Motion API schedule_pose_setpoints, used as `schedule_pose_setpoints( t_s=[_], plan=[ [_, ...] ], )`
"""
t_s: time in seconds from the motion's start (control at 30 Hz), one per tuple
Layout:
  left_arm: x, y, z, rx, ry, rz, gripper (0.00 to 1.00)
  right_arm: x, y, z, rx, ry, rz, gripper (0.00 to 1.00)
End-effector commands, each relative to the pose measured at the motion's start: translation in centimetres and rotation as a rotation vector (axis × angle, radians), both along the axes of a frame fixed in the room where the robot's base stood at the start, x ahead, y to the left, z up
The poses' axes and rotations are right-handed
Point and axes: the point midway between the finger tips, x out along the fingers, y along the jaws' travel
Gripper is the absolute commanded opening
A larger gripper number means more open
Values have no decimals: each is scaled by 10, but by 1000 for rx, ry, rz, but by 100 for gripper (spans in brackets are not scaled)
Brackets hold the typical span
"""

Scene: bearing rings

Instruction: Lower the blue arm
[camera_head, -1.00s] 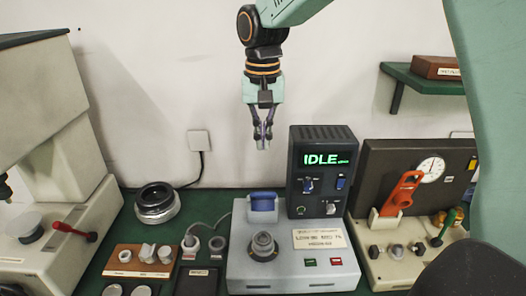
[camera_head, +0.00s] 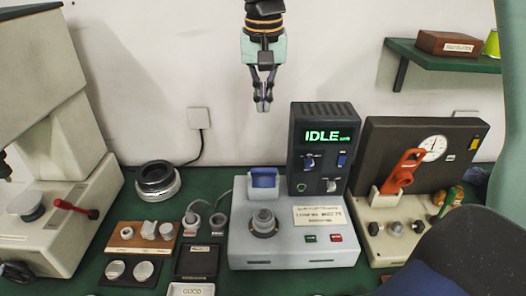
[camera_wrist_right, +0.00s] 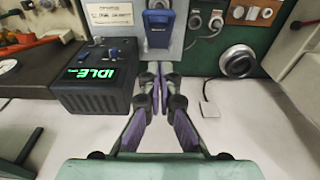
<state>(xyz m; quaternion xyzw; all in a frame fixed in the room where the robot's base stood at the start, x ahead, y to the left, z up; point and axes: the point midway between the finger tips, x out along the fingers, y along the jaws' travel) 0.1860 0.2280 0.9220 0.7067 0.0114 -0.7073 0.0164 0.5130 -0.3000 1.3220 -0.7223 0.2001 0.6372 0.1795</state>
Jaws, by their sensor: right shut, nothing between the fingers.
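The blue arm (camera_head: 263,181) stands raised at the back of a light grey machine (camera_head: 240,245), behind a round metal post carrying a ring (camera_head: 263,222). The blue arm also shows in the right wrist view (camera_wrist_right: 158,30), just beyond the fingertips. My right gripper (camera_head: 263,106) hangs above and behind it, pointing down. It is shut and empty, with a clear gap to the blue arm; its fingertips also show in the wrist view (camera_wrist_right: 153,68). My left gripper is not in view.
A dark control box (camera_head: 323,150) reading IDLE stands right of the blue arm. A gauge stand (camera_head: 415,150) with a red lever (camera_head: 403,172) is farther right. A wooden ring tray (camera_head: 128,240) and a round dark-topped metal piece (camera_head: 158,181) are left. A shelf (camera_head: 420,58) juts from the wall.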

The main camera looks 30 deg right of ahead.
Motion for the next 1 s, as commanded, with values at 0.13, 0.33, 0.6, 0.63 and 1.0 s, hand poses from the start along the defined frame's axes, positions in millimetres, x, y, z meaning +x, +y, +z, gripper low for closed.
schedule_pose_setpoints(
  t_s=[0.13,0.33,0.6,0.63,1.0],
  plan=[
    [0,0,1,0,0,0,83,0,0,-7,0,4,0,0],
    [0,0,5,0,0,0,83,3,-2,-39,0,7,1,0],
    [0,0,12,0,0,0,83,9,-5,-89,1,6,0,0],
    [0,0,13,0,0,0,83,9,-6,-94,1,7,0,0],
    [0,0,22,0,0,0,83,-9,6,-128,-1,3,2,0]
  ],
)
